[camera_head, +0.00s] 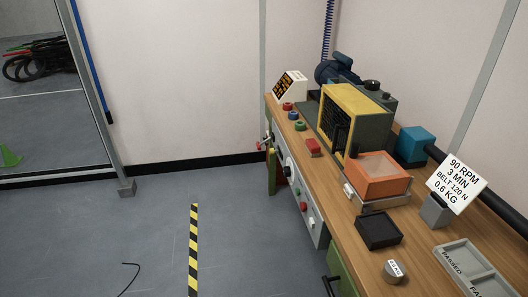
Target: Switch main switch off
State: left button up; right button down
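The front panel (297,190) below the bench's left edge carries a dark round knob (287,170), a red button (303,206) and several small light parts. Small red and yellow parts (267,143) stick out near the panel's far end. Which of these is the main switch, and its position, is too small to tell. Neither of my grippers shows in the head view.
The wooden bench (411,262) runs along the right. It bears a yellow-framed machine (352,112), an orange box (377,174), a black tray (378,231) and a sign (457,184).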

aim_at(258, 146)
jog(key=i+j+z, duration=0.1)
jog(key=i+j, duration=0.85)
jog(key=i, duration=0.2)
jog(key=i+j, duration=1.05)
jog(key=i+l+z, duration=0.05)
jog(key=i, duration=0.05)
